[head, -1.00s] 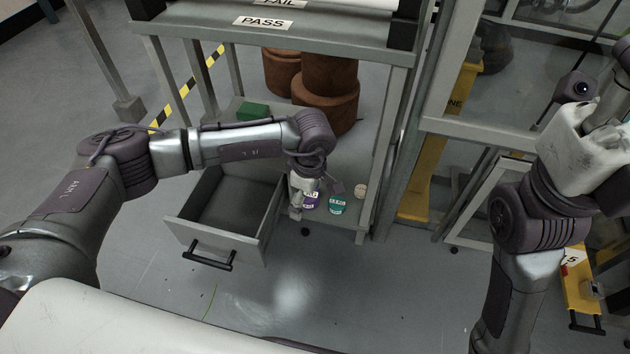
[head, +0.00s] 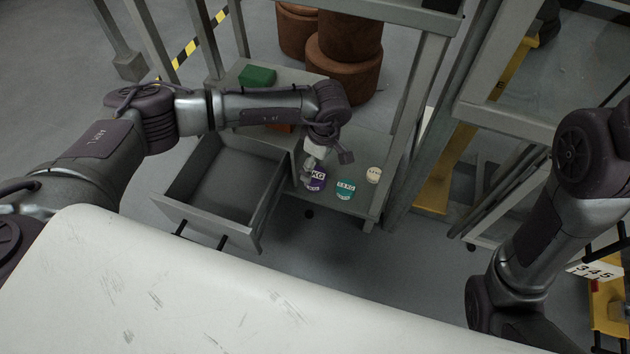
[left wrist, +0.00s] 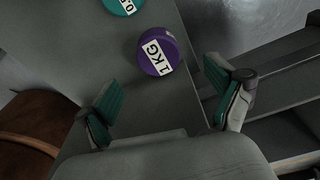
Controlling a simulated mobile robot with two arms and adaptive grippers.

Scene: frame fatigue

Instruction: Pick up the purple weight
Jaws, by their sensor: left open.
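The purple weight (head: 315,181), labelled KG, stands on the lower shelf (head: 355,203) of the grey rack, just right of the open drawer. My right gripper is outside the head view; only the arm shows at right.
A teal weight (head: 345,188) stands right of the purple one, with a small cream weight (head: 374,174) beyond it. The open drawer (head: 215,190) is empty. A green block (head: 257,75) and large brown cylinders (head: 343,70) stand behind. Rack posts flank the shelf.

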